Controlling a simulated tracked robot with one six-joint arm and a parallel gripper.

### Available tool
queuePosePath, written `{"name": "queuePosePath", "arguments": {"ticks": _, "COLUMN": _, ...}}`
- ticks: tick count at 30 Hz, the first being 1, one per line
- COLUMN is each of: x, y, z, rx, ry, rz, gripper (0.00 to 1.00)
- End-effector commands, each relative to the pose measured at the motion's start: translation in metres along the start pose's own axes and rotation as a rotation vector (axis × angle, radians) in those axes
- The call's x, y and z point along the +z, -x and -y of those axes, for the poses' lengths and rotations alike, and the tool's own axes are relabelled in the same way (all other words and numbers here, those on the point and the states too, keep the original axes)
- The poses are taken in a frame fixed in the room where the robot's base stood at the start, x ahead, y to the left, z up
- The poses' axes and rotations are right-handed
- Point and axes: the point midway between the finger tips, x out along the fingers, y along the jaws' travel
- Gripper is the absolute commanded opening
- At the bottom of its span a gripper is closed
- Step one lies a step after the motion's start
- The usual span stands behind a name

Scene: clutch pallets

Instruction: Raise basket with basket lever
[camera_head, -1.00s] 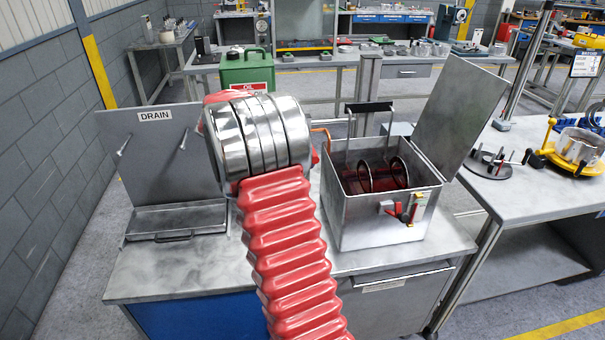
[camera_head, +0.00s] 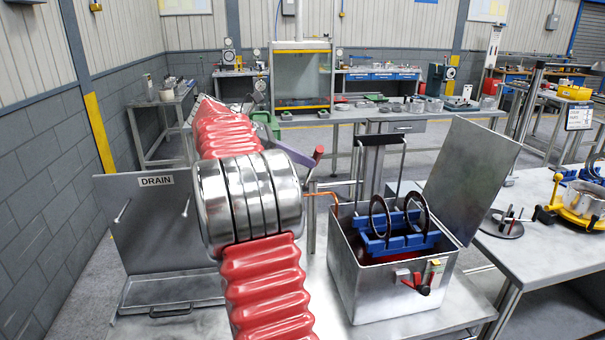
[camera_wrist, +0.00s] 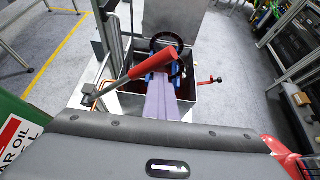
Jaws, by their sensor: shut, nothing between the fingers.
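The blue basket (camera_head: 400,236) holds two dark rings and hangs high in the open metal tank (camera_head: 375,296), partly above its rim, under a black hanger frame. The basket also shows in the wrist view (camera_wrist: 171,74), partly hidden by the lever. The basket lever (camera_head: 317,157) has a red handle on a grey rod, left of the tank, angled upward; its handle crosses the wrist view (camera_wrist: 155,59). My gripper (camera_wrist: 159,80) has lilac fingers, shut and empty, with the tips close to the handle. I cannot tell whether they touch it. My arm partly hides the gripper in the head view (camera_head: 307,163).
The tank's lid (camera_head: 470,180) stands open at the right. A drain tray (camera_head: 170,293) with an upright back panel is at the left. A green oil can (camera_wrist: 15,140) is close at the wrist view's left edge.

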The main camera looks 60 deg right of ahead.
Motion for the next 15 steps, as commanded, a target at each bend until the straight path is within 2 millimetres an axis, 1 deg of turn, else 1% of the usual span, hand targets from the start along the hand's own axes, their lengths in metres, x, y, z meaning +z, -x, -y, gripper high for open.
{"name": "queuePosePath", "arguments": {"ticks": 1, "x": 0.007, "y": -0.002, "z": -0.003, "rx": 0.004, "ry": -0.008, "rz": 0.005, "gripper": 0.0}}
{"name": "queuePosePath", "arguments": {"ticks": 6, "x": 0.019, "y": -0.006, "z": -0.006, "rx": 0.003, "ry": -0.02, "rz": 0.008, "gripper": 0.0}}
{"name": "queuePosePath", "arguments": {"ticks": 15, "x": 0.026, "y": -0.012, "z": -0.004, "rx": -0.007, "ry": -0.029, "rz": 0.007, "gripper": 0.0}}
